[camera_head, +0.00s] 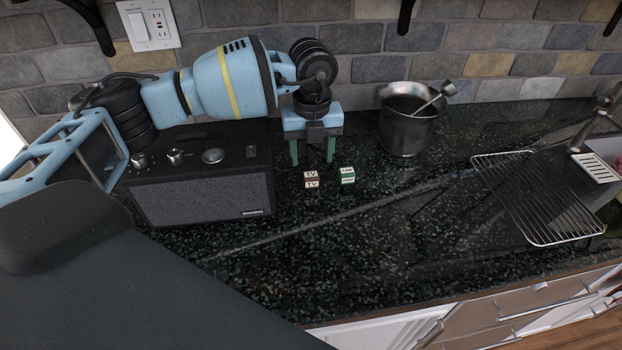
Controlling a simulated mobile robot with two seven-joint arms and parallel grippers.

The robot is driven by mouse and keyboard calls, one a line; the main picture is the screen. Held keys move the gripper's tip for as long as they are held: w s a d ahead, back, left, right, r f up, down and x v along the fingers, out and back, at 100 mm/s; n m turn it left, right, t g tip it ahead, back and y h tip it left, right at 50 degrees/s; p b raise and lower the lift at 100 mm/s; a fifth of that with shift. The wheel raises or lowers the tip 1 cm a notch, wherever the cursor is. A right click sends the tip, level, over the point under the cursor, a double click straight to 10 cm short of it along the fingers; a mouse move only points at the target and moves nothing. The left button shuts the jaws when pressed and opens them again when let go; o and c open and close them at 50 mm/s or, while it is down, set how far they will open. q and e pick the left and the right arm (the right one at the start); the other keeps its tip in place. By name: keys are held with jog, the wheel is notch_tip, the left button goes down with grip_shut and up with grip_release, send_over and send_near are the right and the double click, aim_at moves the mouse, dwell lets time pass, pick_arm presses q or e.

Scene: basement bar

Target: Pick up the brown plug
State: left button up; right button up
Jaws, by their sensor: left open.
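The brown plug (311,179) is a small brown block with white TV labels, on the dark speckled countertop (400,230) in the head view. My left gripper (313,154) points down just behind it in the picture. Its two green fingers are apart, with nothing seen between them. I cannot tell its exact height above the counter. A similar green block (347,175) with white labels sits just right of the brown plug, with a small gap between them. My right gripper is not in view.
A black radio (200,195) stands to the left, below my left arm. A metal bucket (407,125) with a scoop stands at the back right of the gripper. A wire rack (535,195) lies near the sink at right. The counter in front of the blocks is clear.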

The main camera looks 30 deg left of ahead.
aim_at(310, 171)
pick_arm(q)
jog(key=shift+s+a+f, duration=0.1)
jog(key=shift+f, duration=1.25)
jog(key=shift+s+a+f, duration=0.1)
jog(key=shift+f, duration=1.2)
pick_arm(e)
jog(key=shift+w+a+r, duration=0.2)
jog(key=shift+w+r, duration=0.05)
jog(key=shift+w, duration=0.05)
pick_arm(q)
jog(key=shift+d, duration=0.1)
jog(key=shift+c, duration=0.2)
jog(key=c, duration=1)
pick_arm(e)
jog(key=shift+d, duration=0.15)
pick_arm(q)
jog(key=shift+r, duration=0.1)
notch_tip(310, 171, up, 10)
jog(key=shift+f, duration=0.1)
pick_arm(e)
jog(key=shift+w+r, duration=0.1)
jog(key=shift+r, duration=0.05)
